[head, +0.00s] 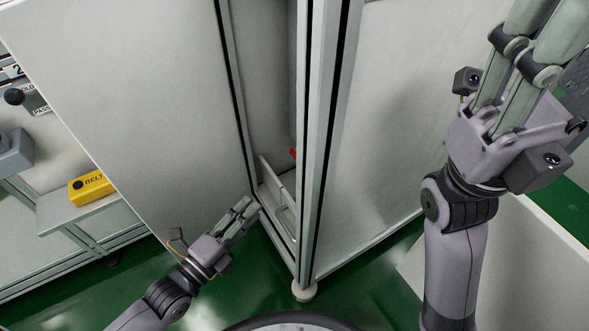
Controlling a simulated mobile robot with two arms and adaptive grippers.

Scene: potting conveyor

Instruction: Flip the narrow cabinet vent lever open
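The narrow cabinet (328,150) stands in the middle of the head view, with a tall open gap showing its grey inside. A small red part (292,153) shows inside, mostly hidden behind the front post; I cannot tell whether it is the vent lever. No lever shows clearly. My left gripper (252,203) is low at the left side of the opening, pointing up and right towards it, with its fingers close together and nothing visible between them. My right gripper (540,40) is raised at the upper right, in front of the cabinet's right side; its fingertips are cut off by the top edge.
A large white panel (120,90) stands left of the opening. A pale tray-like piece (284,212) lies low inside the cabinet. A yellow BELT box (90,187) sits on a grey stand at left. A pale panel (540,260) is at lower right. Green floor shows between.

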